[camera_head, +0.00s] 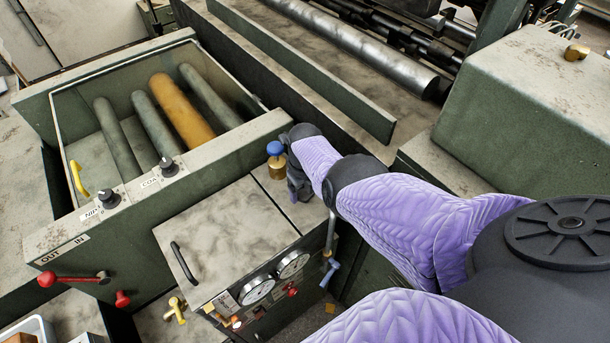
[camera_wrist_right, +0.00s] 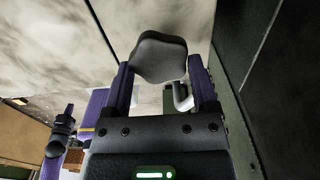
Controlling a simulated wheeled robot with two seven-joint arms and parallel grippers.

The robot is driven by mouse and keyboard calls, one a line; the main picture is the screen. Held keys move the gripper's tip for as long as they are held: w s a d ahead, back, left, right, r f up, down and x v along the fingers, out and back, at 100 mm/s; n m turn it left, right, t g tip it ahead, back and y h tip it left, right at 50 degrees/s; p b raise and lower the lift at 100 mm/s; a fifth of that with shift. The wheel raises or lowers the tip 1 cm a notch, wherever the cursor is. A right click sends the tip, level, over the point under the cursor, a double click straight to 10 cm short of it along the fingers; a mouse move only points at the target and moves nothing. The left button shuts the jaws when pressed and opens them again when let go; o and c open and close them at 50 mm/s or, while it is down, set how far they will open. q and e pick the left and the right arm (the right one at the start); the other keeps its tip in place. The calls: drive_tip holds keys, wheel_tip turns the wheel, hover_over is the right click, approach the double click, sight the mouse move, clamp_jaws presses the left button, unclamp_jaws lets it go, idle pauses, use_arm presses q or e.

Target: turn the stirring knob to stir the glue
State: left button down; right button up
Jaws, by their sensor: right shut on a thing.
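The stirring knob (camera_wrist_right: 160,58) is a dark grey, lobed knob in the right wrist view, close to a pale stained panel. My right gripper (camera_wrist_right: 163,78) has one purple finger on each side of the knob and is shut on it. In the head view my right gripper (camera_head: 297,188) is beside the right end of the glue unit's stained lid (camera_head: 225,235). There the gripper and wrist hide the knob. The glue is not visible.
A blue knob on a brass base (camera_head: 275,149) stands close beside my right wrist. Two gauges (camera_head: 258,290), a black lid handle (camera_head: 184,263) and a blue lever (camera_head: 330,271) are near. A bin with rollers (camera_head: 180,106) lies at upper left.

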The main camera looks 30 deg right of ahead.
drive_tip(key=shift+w+f+m+b, duration=0.1)
drive_tip(key=shift+m+b, duration=0.35)
drive_tip(key=shift+m, duration=0.55)
drive_tip(key=m+b, duration=0.2)
drive_tip(key=b, duration=0.1)
drive_tip(key=m+b, duration=0.2)
drive_tip(key=b, duration=0.1)
drive_tip(key=m+b, duration=0.2)
drive_tip(key=b, duration=0.1)
drive_tip(key=shift+a+f, duration=0.15)
drive_tip(key=shift+a, duration=0.15)
drive_tip(key=shift+m+b, duration=0.6)
drive_tip(key=shift+b, duration=0.5)
drive_tip(key=shift+r, duration=0.25)
